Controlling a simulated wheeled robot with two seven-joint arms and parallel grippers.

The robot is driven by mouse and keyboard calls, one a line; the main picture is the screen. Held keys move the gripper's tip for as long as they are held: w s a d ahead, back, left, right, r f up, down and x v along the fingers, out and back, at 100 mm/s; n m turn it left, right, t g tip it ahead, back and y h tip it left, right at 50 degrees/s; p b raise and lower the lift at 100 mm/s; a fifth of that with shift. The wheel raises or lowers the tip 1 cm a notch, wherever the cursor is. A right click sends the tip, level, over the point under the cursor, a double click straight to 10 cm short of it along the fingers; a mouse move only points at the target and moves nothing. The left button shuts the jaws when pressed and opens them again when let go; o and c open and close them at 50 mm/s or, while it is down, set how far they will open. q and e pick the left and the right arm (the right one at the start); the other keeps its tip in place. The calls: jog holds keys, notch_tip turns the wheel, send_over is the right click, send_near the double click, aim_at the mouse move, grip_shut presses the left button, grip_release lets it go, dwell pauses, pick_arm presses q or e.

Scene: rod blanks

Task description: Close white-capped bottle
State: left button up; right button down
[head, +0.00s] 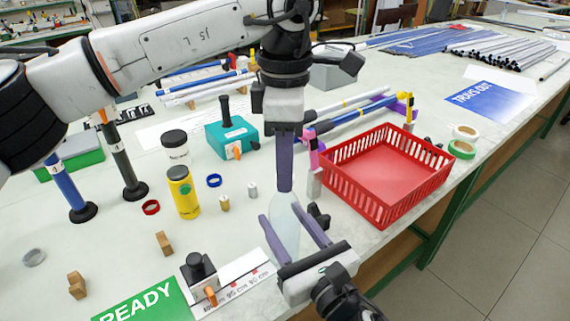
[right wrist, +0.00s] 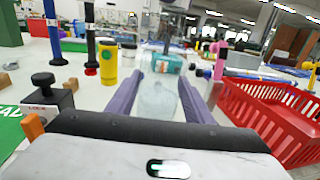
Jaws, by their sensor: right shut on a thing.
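A translucent, pale bottle (head: 284,228) stands roughly upright between the purple fingers of my right gripper (head: 294,225), which is shut on it. In the right wrist view the bottle (right wrist: 158,98) shows blurred between the same two fingers. My left gripper (head: 285,188) points straight down from above, its purple fingertips at the top of the bottle. Its fingers are seen edge-on, so I cannot tell whether they are open or shut. No white cap is clearly visible; the bottle's top is hidden at the left fingertips.
A red basket (head: 388,178) stands close on the right. A yellow bottle (head: 184,196), a black-lidded jar (head: 175,150) and a teal box (head: 231,138) stand to the left. A black-knobbed stop (head: 200,274) and a green READY sign (head: 150,303) lie at the front left.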

pick_arm(q)
jog(key=o, duration=0.4)
jog(key=shift+o, duration=0.2)
jog(key=shift+r, duration=2.25)
jog(key=shift+c, duration=0.3)
jog(key=n, duration=0.2)
jog(key=r+n, duration=0.1)
jog(key=n, duration=0.1)
jog(key=shift+s+d, duration=0.25)
jog(key=shift+s, duration=0.05)
jog(key=shift+r+n, duration=0.3)
jog(key=shift+n, duration=0.8)
jog(key=n, duration=0.2)
jog(key=r+n, duration=0.1)
jog(key=n, duration=0.1)
jog(key=r+n, duration=0.1)
jog(key=n, duration=0.1)
jog(key=shift+w+a, duration=0.25)
